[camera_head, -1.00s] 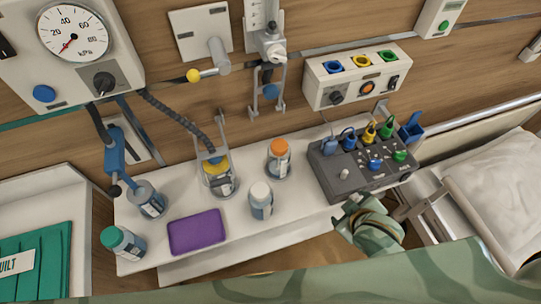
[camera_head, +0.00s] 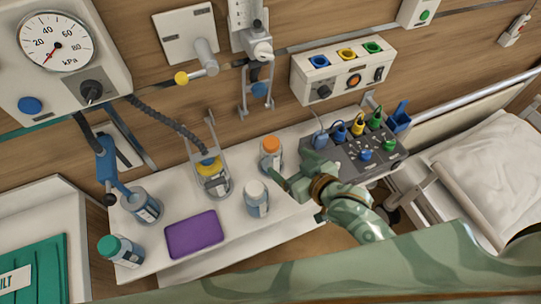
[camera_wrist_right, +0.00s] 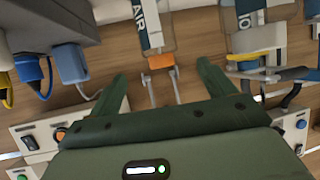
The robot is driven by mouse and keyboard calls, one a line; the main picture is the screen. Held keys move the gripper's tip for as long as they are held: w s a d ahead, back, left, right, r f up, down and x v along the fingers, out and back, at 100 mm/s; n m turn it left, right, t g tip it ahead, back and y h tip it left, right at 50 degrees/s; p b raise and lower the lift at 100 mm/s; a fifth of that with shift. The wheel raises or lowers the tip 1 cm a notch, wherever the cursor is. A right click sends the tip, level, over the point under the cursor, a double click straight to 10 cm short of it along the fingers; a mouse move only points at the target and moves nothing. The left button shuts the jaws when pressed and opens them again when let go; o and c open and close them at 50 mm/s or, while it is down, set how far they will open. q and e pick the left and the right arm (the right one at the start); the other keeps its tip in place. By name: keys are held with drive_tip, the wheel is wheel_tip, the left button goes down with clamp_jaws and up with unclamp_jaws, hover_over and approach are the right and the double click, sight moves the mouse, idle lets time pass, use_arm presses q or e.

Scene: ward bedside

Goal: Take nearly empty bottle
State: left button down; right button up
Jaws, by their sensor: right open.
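Several bottles stand on the white shelf: an orange-capped one (camera_head: 271,154), a white-capped one (camera_head: 256,199), a green-capped one (camera_head: 121,250) and a grey-blue one (camera_head: 142,205) at the left. A yellow-topped jar (camera_head: 213,177) sits in a wall bracket. I cannot tell which bottle is nearly empty. My right gripper (camera_head: 294,191) is open, just right of the orange- and white-capped bottles, apart from both. In the right wrist view, its fingers (camera_wrist_right: 162,78) are spread with nothing gripped; an orange-topped item (camera_wrist_right: 160,62) lies beyond them. My left gripper is out of view.
A purple pad (camera_head: 194,234) lies at the shelf front. A dark device with coloured plugs (camera_head: 375,150) stands right of my gripper. A bed with a white pillow (camera_head: 500,170) is at the right. A green folder (camera_head: 32,270) lies at lower left.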

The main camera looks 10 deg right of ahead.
sight(276, 152)
drive_tip(key=b+x, duration=0.1)
drive_tip(key=x, duration=0.6)
drive_tip(key=shift+w+f, duration=0.1)
drive_tip(key=shift+w, duration=0.05)
drive_tip(key=b+x, duration=0.2)
drive_tip(key=x, duration=0.3)
drive_tip(key=shift+f, duration=0.15)
drive_tip(key=c, duration=1.1)
